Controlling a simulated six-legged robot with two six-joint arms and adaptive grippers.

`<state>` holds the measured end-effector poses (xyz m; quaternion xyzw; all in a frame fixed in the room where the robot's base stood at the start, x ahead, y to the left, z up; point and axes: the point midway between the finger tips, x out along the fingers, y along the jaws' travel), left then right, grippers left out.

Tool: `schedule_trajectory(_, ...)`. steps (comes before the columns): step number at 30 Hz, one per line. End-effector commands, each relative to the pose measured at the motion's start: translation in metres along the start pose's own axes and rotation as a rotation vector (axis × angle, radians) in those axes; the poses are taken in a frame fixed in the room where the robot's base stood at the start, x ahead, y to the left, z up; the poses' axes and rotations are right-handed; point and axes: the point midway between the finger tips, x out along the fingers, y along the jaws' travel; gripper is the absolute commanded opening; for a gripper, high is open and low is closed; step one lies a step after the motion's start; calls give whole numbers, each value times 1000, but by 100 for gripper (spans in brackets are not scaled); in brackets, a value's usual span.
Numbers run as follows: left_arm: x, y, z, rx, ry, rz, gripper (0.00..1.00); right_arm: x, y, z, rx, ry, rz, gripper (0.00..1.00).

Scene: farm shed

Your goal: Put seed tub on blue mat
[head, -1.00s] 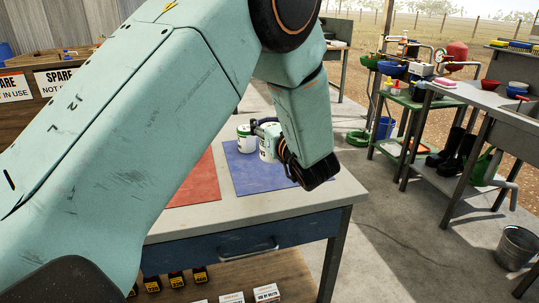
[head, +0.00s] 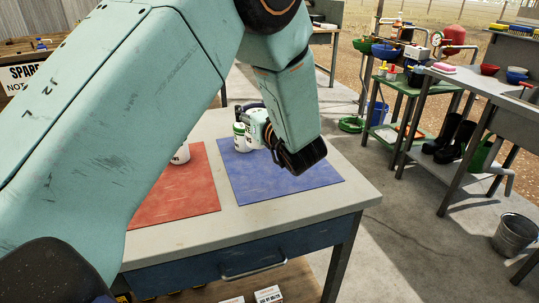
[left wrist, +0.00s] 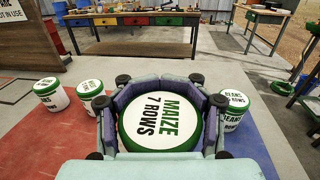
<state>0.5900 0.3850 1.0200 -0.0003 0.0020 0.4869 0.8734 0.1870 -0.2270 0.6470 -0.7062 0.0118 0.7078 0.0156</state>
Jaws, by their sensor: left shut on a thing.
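My left gripper (head: 262,127) is shut on a white seed tub with a green-rimmed lid marked MAIZE 7 ROWS (left wrist: 160,118). In the head view this tub (head: 258,124) is over the far left part of the blue mat (head: 285,184), partly hidden by the gripper. I cannot tell whether it touches the mat. A tub marked BEANS (left wrist: 235,110) stands on the blue mat, apart from the gripper in the left wrist view; a white tub (head: 240,137) shows close beside the held one in the head view. My right gripper is not in view.
A red mat (head: 185,195) lies left of the blue mat. Two more tubs (left wrist: 50,95) (left wrist: 90,94) stand at left in the left wrist view. The front of the blue mat is bare. A green bench (head: 398,82) stands beyond the table.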

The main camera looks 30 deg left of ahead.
Motion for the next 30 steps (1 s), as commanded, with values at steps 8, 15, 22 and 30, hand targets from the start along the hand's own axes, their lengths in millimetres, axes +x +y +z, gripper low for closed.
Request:
schedule_trajectory(8,-4,0,-43,5,1,0,3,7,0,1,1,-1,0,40)
schedule_trajectory(15,-4,0,-64,2,0,-1,3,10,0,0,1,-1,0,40)
schedule_trajectory(22,-3,1,-93,3,1,0,3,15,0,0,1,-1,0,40)
schedule_trajectory(30,-1,1,-100,0,0,0,0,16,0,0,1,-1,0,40)
